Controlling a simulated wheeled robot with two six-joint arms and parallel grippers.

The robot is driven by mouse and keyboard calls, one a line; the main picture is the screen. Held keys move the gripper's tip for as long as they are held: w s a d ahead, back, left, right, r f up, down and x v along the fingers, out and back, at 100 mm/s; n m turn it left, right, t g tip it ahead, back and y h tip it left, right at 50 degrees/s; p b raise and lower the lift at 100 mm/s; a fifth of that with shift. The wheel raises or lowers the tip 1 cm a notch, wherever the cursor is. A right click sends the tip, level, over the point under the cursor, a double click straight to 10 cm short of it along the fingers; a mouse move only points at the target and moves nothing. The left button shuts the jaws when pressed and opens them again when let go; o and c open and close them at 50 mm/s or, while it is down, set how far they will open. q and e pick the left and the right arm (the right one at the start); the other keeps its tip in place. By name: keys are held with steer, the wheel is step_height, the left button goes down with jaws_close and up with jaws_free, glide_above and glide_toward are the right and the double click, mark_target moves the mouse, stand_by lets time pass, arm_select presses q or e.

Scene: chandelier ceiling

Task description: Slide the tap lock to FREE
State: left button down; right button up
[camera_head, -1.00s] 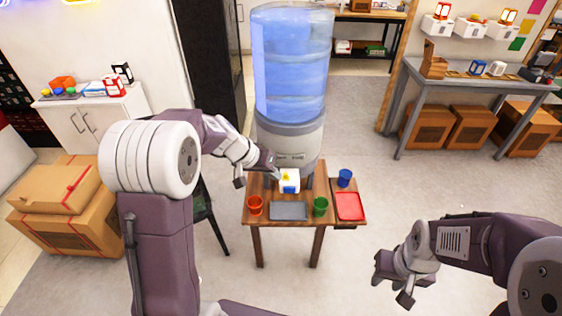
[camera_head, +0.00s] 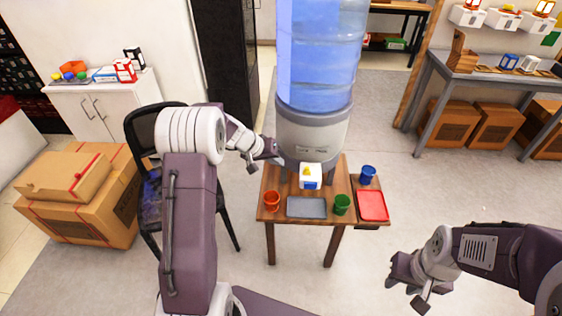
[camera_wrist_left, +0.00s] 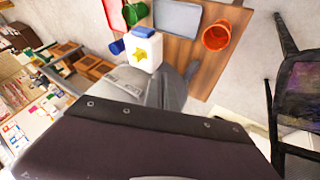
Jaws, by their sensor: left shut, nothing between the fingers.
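The water dispenser (camera_head: 312,128) has a grey-white base under a big blue bottle (camera_head: 318,55) and stands at the back of the small wooden table (camera_head: 270,185). A small label plate (camera_head: 318,149) is on its front; its lettering and the lock slider's position are too small to read. My left gripper (camera_head: 274,154) is shut and empty, just left of the dispenser's front, apparently apart from it. My right gripper (camera_head: 406,287) is open and empty, low at the right, away from the table.
In front of the dispenser is a white box with a yellow star (camera_head: 311,177). The table also holds an orange cup (camera_head: 272,201), grey tray (camera_head: 306,207) and green cup (camera_head: 342,204). A blue cup (camera_head: 367,174) and red tray (camera_head: 373,205) are right. A dark chair (camera_head: 147,128) stands left.

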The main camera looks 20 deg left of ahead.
mark_target(307, 174)
arm_select(q)
steer(key=w+d+f, duration=0.4)
steer(key=d+f, duration=0.1)
steer(key=shift+w+d+f+p, duration=0.1)
steer(key=shift+d+f+p, duration=0.1)
steer(key=shift+p, duration=0.15)
steer(key=shift+w+d, duration=0.15)
steer(key=shift+d, duration=0.15)
steer(key=d, duration=0.1)
steer(key=w+d, duration=0.1)
steer(key=d, duration=0.1)
steer(key=shift+d+b, duration=0.2)
steer(key=shift+b, duration=0.1)
